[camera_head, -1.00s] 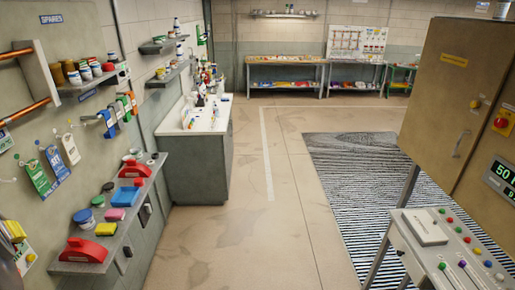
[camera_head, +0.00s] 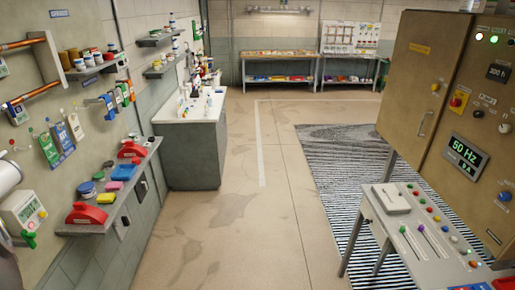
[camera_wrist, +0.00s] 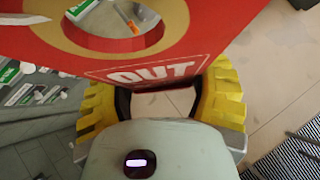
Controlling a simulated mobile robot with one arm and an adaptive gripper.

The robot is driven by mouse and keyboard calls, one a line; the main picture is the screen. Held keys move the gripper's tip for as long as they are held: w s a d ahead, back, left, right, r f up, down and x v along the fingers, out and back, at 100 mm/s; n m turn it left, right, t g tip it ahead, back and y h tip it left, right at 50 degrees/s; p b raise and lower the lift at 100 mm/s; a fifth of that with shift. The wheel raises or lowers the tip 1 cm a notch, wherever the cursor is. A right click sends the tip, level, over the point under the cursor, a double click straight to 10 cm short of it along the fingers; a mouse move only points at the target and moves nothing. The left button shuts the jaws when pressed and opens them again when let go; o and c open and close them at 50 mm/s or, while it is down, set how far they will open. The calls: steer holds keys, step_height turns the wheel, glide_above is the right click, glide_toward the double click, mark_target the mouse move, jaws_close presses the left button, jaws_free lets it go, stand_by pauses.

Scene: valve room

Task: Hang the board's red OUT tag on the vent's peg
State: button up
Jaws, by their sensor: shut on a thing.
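The red OUT tag (camera_wrist: 195,30) fills the upper wrist view, with white "OUT" lettering and a round hole rimmed in tan. My gripper (camera_wrist: 160,100) is shut on its lower part, between two yellow ridged pads. In the head view neither the gripper nor the red tag can be made out. Green (camera_head: 48,150), blue (camera_head: 62,138) and white (camera_head: 76,126) tags hang on the left wall panel. I cannot make out the vent or its peg for certain.
A left wall shelf (camera_head: 130,190) holds red blocks and small containers. A white box with a display (camera_head: 22,212) is near left. A cabinet (camera_head: 425,85) and sloped console (camera_head: 425,225) stand right. The middle floor (camera_head: 245,225) is clear, beside a striped mat (camera_head: 340,190).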

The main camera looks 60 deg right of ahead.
steer(key=w+a+r+n+g+y+b, duration=0.1)
steer(key=w+a+r+n+y+b, duration=0.15)
steer(key=w, duration=0.35)
steer(key=w+a+r+n+y+b, duration=0.1)
steer(key=w+a+r+n+b, duration=0.2)
steer(key=w, duration=0.2)
steer(key=d+r+y+b, duration=0.1)
steer(key=d+r+b, duration=0.5)
steer(key=d+r, duration=0.6)
steer(key=w+a+p, duration=0.4)
steer(key=w+p, duration=0.1)
steer(key=p, duration=0.6)
steer(key=shift+w, duration=0.25)
steer(key=shift+f, duration=0.15)
